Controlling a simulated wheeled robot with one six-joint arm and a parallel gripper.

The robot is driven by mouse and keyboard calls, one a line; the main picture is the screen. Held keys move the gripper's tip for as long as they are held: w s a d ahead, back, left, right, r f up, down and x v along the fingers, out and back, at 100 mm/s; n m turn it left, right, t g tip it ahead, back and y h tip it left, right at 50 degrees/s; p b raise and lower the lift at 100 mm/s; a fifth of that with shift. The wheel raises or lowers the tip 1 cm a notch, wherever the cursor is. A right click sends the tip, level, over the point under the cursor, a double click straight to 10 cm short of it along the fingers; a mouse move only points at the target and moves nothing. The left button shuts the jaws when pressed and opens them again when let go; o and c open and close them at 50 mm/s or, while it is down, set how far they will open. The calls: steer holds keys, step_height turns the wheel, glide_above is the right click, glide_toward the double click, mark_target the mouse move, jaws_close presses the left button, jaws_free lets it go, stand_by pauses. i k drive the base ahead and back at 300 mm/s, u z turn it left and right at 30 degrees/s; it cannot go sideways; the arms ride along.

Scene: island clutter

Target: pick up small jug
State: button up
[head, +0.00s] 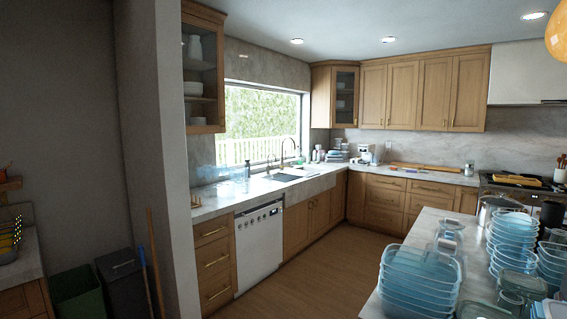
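I cannot single out the small jug with certainty. A pale jug-like vessel (195,47) stands behind glass in the upper left cabinet, too small to tell clearly. A clear glass or plastic vessel (447,236) stands on the island (421,226) at the lower right, behind a stack of clear blue containers. Whether it has a handle or spout is unclear. My gripper is not in view.
Stacked containers (420,268) and blue bowls (513,229) crowd the island. A metal pot (497,208) stands behind them. The wooden floor (325,265) between the island and the white dishwasher (259,247) is clear. A wall and bins (126,283) are on the left.

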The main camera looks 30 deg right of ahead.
mark_target(267, 180)
steer(key=z, duration=0.2)
steer(key=i, duration=2.65)
steer(key=z, duration=1.75)
steer(key=i, duration=3.9)
steer(key=u, duration=0.5)
